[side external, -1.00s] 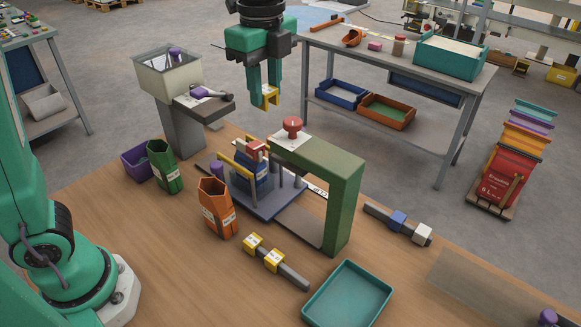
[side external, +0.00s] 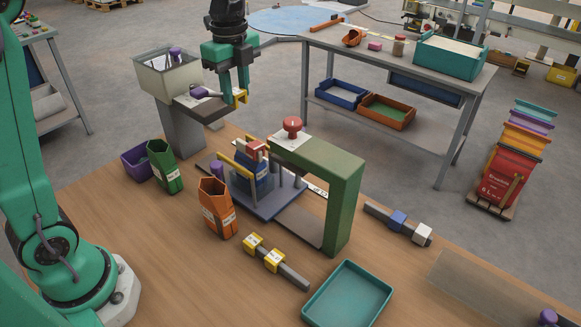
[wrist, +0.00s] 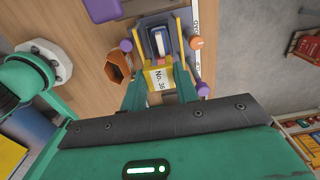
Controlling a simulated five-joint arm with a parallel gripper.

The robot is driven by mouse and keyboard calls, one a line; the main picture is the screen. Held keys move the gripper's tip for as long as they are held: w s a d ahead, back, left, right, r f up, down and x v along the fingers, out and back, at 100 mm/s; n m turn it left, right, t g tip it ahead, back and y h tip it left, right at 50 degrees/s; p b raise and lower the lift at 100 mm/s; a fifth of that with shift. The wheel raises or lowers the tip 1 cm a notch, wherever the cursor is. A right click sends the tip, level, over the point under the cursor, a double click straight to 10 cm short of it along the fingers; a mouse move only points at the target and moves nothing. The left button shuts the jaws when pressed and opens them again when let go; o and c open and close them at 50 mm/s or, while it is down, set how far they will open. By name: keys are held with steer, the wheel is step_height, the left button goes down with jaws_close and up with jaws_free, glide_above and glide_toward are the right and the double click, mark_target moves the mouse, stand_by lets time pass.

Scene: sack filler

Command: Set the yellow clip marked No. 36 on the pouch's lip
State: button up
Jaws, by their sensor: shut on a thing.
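My gripper (side external: 235,94) is shut on a yellow clip (side external: 241,97) and holds it in the air, behind and above the blue pouch. In the wrist view the clip (wrist: 159,78) sits between the fingers and its white label reads No. 36. The blue pouch (side external: 254,179) stands upright in a grey-blue stand between yellow bars, with a red piece at its top. In the wrist view the pouch (wrist: 158,40) lies beyond the clip, partly hidden. The clip and pouch look apart.
A green press frame (side external: 340,205) with a red knob (side external: 292,124) stands right of the pouch. A hopper (side external: 168,75) with a scoop (side external: 204,92) is at back left. Orange (side external: 217,210) and green (side external: 165,167) pouches stand left. A rail (side external: 290,275) holds yellow clips; a teal tray (side external: 347,296) is in front.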

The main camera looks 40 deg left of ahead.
glide_above(242, 141)
step_height(242, 141, down, 5)
steer(key=shift+f, duration=0.1)
steer(key=shift+f, duration=0.15)
steer(key=shift+f, duration=1.75)
steer(key=shift+f, duration=1.4)
steer(key=o, duration=1)
